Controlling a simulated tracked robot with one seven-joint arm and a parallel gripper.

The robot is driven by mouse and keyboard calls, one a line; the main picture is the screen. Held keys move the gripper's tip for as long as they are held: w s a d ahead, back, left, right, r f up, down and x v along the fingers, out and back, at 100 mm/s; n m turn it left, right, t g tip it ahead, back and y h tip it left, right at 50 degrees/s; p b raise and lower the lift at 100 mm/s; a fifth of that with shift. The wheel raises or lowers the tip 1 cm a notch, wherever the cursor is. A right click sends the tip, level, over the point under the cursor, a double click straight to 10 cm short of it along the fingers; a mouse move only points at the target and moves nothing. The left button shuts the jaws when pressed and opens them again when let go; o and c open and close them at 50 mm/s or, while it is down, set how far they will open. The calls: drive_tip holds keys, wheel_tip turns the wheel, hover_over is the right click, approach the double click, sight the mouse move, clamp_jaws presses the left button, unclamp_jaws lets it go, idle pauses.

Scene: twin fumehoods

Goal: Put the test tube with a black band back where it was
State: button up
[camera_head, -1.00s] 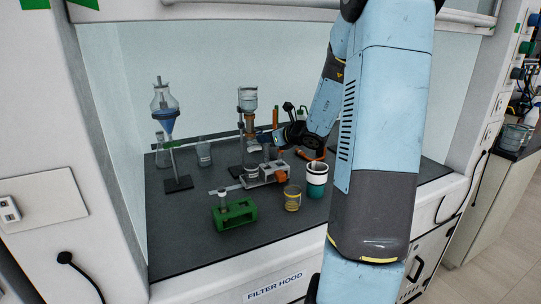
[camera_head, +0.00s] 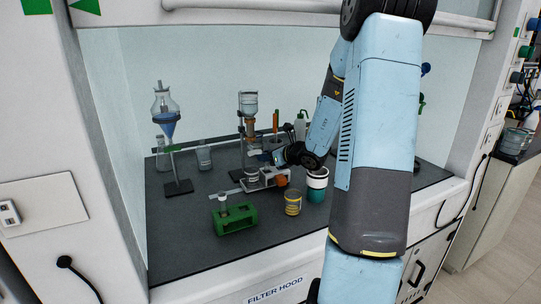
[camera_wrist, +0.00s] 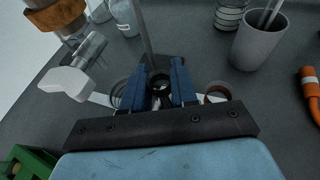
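In the wrist view, my gripper (camera_wrist: 160,80) has its two blue fingers on either side of a small round tube top with a dark ring (camera_wrist: 160,84). This looks like the black-banded test tube; its lower part is hidden, and the fingers seem to touch its sides. In the head view, my gripper (camera_head: 279,157) is low over a grey and white apparatus (camera_head: 262,181) with an orange part. The tube is not clear there.
A yellow-banded beaker (camera_head: 293,203) and a white-and-green cup (camera_head: 317,186) stand to the right of the apparatus. A funnel stand (camera_head: 177,187) is at left. The front left worktop is clear.

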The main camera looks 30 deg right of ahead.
drive_tip(key=o, duration=0.4)
drive_tip(key=d+v, duration=0.1)
drive_tip(key=v, duration=1.2)
drive_tip(key=s+a+r+n+g, duration=0.2)
drive_tip(key=s+a+n+g, duration=0.15)
drive_tip(key=a+n, duration=0.3)
drive_tip(key=s+a+r+n+g+y, duration=0.1)
drive_tip(key=s+a+r+n+g, duration=0.1)
drive_tip(key=s+a+n, duration=0.4)
drive_tip(key=s+a+r+n+g, duration=0.15)
drive_tip(key=a+n, duration=0.25)
drive_tip(key=a, duration=0.4)
drive_tip(key=s+r+n+h, duration=0.2)
drive_tip(key=s+n, duration=0.2)
drive_tip(key=n, duration=0.1)
drive_tip(key=s+d+r+n+h, duration=0.1)
drive_tip(key=s+r+n+h, duration=0.1)
drive_tip(key=s+n, duration=0.2)
drive_tip(key=s+r+n+h, duration=0.2)
drive_tip(key=s+n, duration=0.3)
drive_tip(key=n, duration=0.1)
drive_tip(key=shift+d, duration=0.25)
